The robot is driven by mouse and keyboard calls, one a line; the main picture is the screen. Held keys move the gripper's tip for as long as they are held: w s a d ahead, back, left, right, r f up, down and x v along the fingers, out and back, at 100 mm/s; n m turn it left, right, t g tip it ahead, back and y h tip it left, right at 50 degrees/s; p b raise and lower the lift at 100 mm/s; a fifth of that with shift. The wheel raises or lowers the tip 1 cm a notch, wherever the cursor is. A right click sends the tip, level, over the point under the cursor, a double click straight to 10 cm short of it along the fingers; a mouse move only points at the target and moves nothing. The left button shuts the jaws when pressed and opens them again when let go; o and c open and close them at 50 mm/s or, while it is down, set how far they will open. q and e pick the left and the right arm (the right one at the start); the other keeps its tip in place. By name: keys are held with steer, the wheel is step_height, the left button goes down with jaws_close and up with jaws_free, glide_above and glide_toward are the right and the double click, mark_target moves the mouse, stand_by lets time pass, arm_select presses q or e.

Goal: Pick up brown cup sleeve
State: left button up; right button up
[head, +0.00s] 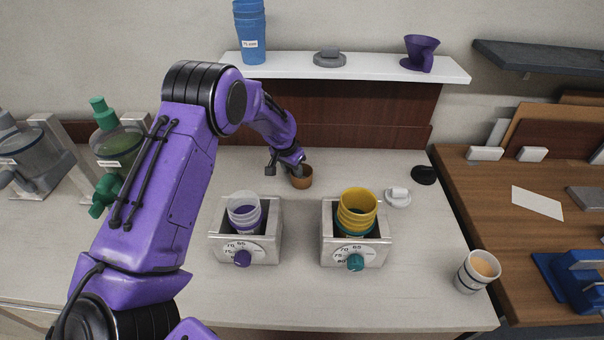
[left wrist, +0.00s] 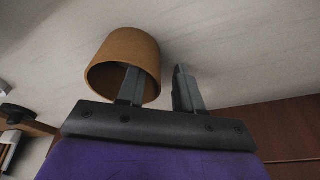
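The brown cup sleeve (head: 303,182) is on the white counter at the back, near the wooden backboard. It is a short open ring and also shows in the left wrist view (left wrist: 122,50). My left gripper (head: 284,171) is at the sleeve, with its arm reaching over from the left. In the left wrist view the gripper (left wrist: 158,88) is open, with one finger inside the sleeve's opening and the other outside its wall. Gaps show between the wall and both fingers. My right gripper is not in view.
Two metal dial stands hold cups: clear and purple ones (head: 244,209) and yellow ones (head: 358,208). A striped cup (head: 477,271) stands at the counter's right edge. A white shelf (head: 372,68) is above the backboard. Green-lidded equipment (head: 116,143) stands at the left.

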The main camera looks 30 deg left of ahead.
arm_select(q)
steer(key=shift+w+f, duration=0.1)
steer(key=shift+f, duration=0.15)
steer(key=shift+c, duration=0.3)
jaws_close()
steer(key=shift+r, duration=0.15)
